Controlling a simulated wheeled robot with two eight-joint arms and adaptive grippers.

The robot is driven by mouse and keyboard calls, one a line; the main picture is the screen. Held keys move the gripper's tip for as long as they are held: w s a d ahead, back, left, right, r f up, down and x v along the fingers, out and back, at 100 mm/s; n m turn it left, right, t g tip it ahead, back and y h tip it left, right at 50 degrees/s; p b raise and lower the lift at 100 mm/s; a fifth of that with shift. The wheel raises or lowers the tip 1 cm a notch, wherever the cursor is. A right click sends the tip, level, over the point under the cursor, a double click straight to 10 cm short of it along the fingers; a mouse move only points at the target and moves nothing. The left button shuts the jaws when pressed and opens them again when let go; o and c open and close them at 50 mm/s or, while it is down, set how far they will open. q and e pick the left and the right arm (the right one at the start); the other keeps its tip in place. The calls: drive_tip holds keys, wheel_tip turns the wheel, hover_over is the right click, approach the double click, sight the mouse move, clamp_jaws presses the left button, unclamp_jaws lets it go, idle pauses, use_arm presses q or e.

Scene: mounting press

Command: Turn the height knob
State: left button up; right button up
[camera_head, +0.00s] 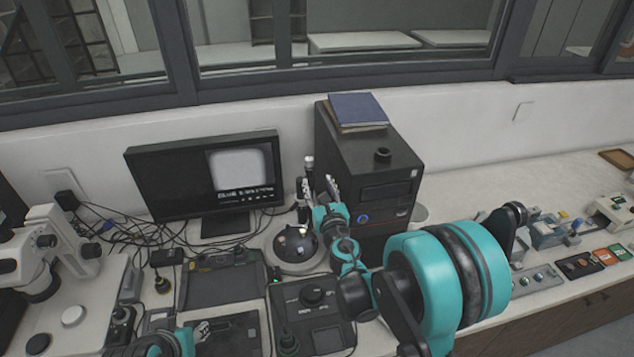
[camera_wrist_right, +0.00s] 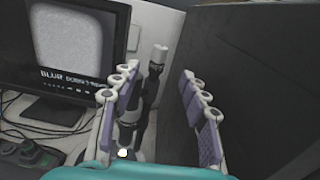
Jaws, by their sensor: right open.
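A small upright instrument (camera_head: 308,168) with a black and white column and a pale cylindrical top stands on a round base (camera_head: 297,248), between the monitor and the computer tower. I cannot tell which part of it is the height knob. My right gripper (camera_head: 320,190) is at the column, with its fingers pointing away from me. In the right wrist view, my right gripper (camera_wrist_right: 160,74) is open, and the column (camera_wrist_right: 156,68) shows between its purple-padded fingers, with no clear contact. My left gripper (camera_head: 203,330) is low at the front left, over the desk; its jaws are too small to judge.
The monitor (camera_head: 155,175) stands left of the column, and the black computer tower (camera_head: 365,165) stands close on the right. A control box with a black knob (camera_head: 312,296) lies in front. A white microscope (camera_head: 45,245) is at far left. Cables run behind the desk items.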

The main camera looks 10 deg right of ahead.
sight(309, 162)
drive_tip(key=w+a+m+h+b, duration=0.1)
drive_tip(key=w+h, duration=0.1)
drive_tip(key=w+a+m+g+h+b, duration=0.1)
drive_tip(key=w+m+h+b, duration=0.2)
drive_tip(key=h, duration=0.2)
drive_tip(key=shift+w+a+r+m+b, duration=0.25)
drive_tip(key=shift+w+a+m+b, duration=0.05)
drive_tip(key=shift+w+a, duration=0.1)
drive_tip(key=x, duration=0.7)
drive_tip(key=shift+b, duration=0.4)
drive_tip(key=shift+d, duration=0.1)
clamp_jaws()
